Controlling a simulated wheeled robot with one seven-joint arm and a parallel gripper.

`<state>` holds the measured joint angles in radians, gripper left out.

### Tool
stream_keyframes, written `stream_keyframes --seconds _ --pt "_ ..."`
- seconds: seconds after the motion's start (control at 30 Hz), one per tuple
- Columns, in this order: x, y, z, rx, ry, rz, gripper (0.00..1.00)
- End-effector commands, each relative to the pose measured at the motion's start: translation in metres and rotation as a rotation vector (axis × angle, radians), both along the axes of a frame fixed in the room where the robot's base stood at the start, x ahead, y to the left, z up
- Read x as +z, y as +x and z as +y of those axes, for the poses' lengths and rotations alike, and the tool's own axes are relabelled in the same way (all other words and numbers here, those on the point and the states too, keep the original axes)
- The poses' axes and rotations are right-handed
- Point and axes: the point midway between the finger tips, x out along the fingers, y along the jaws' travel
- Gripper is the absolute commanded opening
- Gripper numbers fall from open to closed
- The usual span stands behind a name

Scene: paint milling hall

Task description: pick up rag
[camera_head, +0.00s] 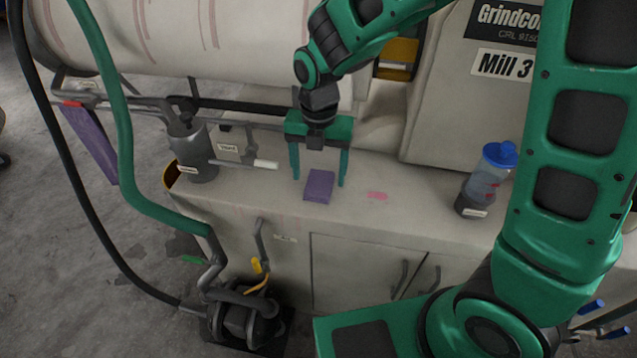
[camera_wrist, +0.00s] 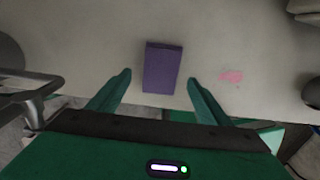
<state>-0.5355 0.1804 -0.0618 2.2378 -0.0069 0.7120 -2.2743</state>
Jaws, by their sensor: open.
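The rag (camera_head: 319,186) is a small purple folded block lying flat on the pale cabinet top, near its front edge. In the wrist view the rag (camera_wrist: 162,68) lies ahead of the fingertips and roughly between their lines. My gripper (camera_head: 319,181) is open and empty, pointing down above the counter. Its two green fingers also show in the wrist view (camera_wrist: 160,77), one to each side of the rag and apart from it. The height of the fingertips above the counter is hard to tell.
A grey metal pot (camera_head: 193,150) with a pipe stands left on the counter (camera_head: 400,205). A blue-lidded bottle (camera_head: 489,178) stands right. A pink stain (camera_head: 377,196) marks the counter beside the rag. A mill housing (camera_head: 455,110) rises behind; a green hose (camera_head: 125,140) hangs left.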

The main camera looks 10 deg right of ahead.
Motion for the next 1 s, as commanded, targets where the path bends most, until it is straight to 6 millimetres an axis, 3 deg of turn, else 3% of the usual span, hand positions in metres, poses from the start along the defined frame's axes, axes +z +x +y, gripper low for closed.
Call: stream_keyframes --seconds 0.2,0.43,0.47,0.63,0.7,1.0 --pt "-0.022 -0.001 0.000 0.000 -0.001 0.001 0.72" --pt "-0.023 0.000 0.000 0.000 0.000 0.000 0.72" --pt "-0.023 0.000 0.000 0.000 0.000 0.000 0.69" --pt "-0.023 0.000 0.000 0.000 0.000 0.000 0.29" --pt "-0.023 0.000 0.000 0.000 0.000 0.000 0.24" --pt "-0.017 0.000 0.000 0.000 0.001 -0.001 0.24"
